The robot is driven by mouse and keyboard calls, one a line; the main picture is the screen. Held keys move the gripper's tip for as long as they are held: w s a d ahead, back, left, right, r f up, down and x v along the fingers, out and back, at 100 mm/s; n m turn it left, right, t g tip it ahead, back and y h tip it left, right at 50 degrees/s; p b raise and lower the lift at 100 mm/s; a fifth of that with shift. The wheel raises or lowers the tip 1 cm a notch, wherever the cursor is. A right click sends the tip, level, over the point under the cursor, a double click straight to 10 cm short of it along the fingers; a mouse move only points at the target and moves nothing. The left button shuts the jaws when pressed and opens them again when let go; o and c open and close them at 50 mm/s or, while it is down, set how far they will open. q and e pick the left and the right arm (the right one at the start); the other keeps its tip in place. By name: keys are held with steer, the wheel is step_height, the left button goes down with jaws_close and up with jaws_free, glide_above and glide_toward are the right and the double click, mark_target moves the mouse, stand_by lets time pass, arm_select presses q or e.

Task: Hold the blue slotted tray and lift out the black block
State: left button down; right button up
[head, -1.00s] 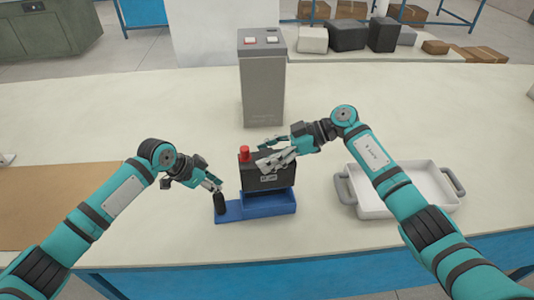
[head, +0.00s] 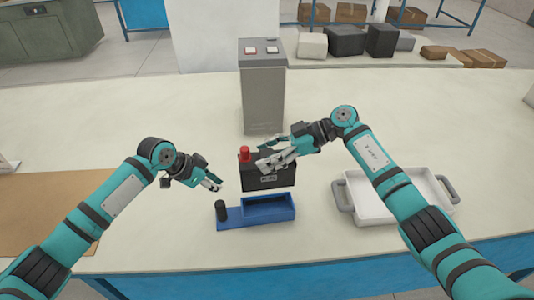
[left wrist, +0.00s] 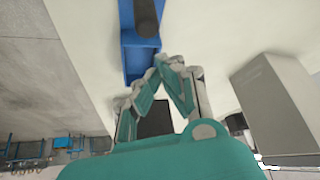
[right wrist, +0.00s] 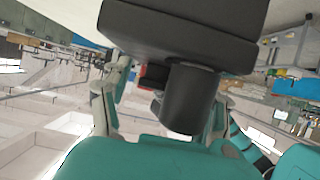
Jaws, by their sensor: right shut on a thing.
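The black block (head: 265,179) with a red knob (head: 244,153) hangs just above the blue slotted tray (head: 282,215). The slot under it shows open and dark. My right gripper (head: 266,162) is shut on the block's black post (right wrist: 190,98), which shows between its fingers in the right wrist view. The tray lies on the table with an upright black peg (head: 221,210) at its left end. My left gripper (head: 217,185) is above and left of the peg, apart from it and empty. Its fingertips look close together; whether they touch is unclear.
A grey box (head: 262,90) with two buttons on top stands behind the block. A white tray (head: 367,213) with grey handles is at the right, partly behind my right arm. A brown mat (head: 50,200) lies at the left. The table's front edge is near the blue tray.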

arm_select(q)
steer(key=v, duration=1.2)
